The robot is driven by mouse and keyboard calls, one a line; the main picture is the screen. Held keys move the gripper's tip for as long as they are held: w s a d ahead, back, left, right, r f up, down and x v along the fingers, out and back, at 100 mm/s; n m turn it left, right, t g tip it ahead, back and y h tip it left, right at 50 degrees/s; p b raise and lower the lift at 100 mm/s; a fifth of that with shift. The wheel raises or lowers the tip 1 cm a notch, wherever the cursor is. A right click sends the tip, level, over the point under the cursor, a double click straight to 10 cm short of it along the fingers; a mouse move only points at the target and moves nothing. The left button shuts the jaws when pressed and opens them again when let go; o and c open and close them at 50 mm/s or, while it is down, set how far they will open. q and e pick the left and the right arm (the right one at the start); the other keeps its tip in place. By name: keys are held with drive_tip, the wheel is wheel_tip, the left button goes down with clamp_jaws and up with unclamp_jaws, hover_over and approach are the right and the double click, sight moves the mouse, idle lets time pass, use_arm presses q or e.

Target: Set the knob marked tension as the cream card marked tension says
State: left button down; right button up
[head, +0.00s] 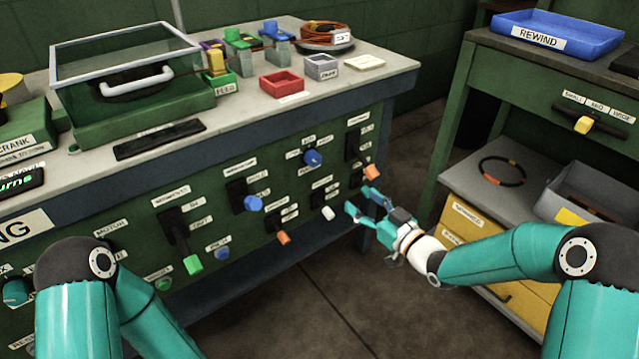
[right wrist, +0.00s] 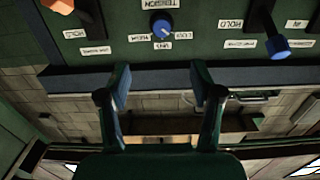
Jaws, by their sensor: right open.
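A blue round knob (right wrist: 162,28) has an upside-down label reading tension above it in the right wrist view. Its pale mark points toward the lower-right label there; the small position labels are hard to read. In the head view this knob (head: 313,158) sits on the green panel under the bench top. A cream card (head: 365,62) lies at the bench top's right end; its writing is too small to read. My right gripper (head: 362,202) is open and empty, in front of and below the knob, apart from it; its fingers (right wrist: 163,85) frame free space. My left gripper is out of view.
Beside the knob are an orange-handled lever (head: 372,172) and a blue-handled lever (head: 253,203). A white-handled control (head: 328,213) and an orange-handled one (head: 283,237) sit lower. A drawer unit (head: 455,245) stands to the right. Floor shows between bench and drawers.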

drive_tip(key=b, duration=0.2)
approach(317, 162)
drive_tip(key=x, duration=0.9)
drive_tip(key=shift+s, duration=0.1)
drive_tip(key=c, duration=1.1)
